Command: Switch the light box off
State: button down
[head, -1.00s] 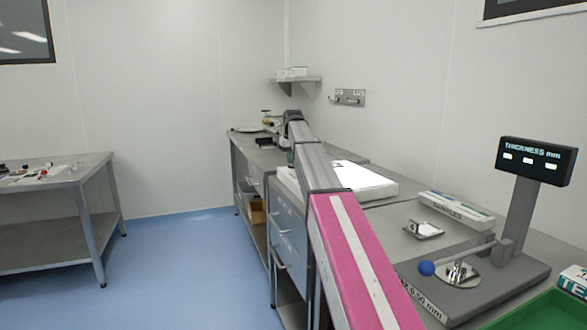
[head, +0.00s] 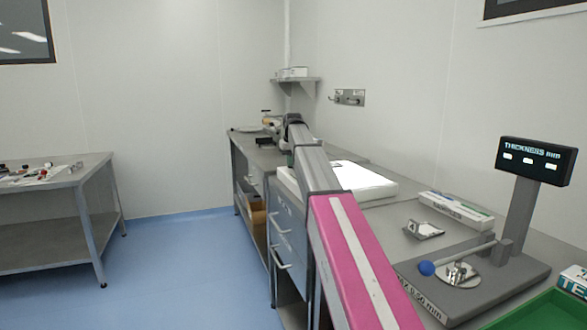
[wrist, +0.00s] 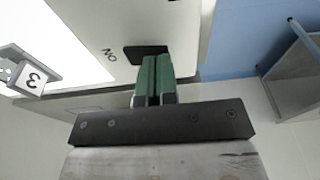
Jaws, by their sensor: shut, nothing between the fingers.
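The light box (head: 366,184) is a white slab on the bench in the head view, and its top panel glows bright white. In the wrist view its lit panel (wrist: 35,35) is at upper left and its pale frame carries the upside-down letters "ON" (wrist: 109,55). A black switch (wrist: 145,52) sits in the frame beside the letters. My gripper (wrist: 157,63) is shut and empty, its green fingertips at the switch and covering part of it. I cannot tell whether they touch it. In the head view my arm hides the gripper's fingers and the switch.
A small tag marked "3" (wrist: 36,80) lies over the lit panel's edge. A thickness gauge (head: 535,160) with a blue-knobbed lever and a flat box (head: 455,210) stand nearer on the bench. Open blue floor (head: 180,265) separates the bench from a left table (head: 45,230).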

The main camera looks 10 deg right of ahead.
jog(key=shift+f, duration=0.25)
jog(key=shift+r, duration=3.5)
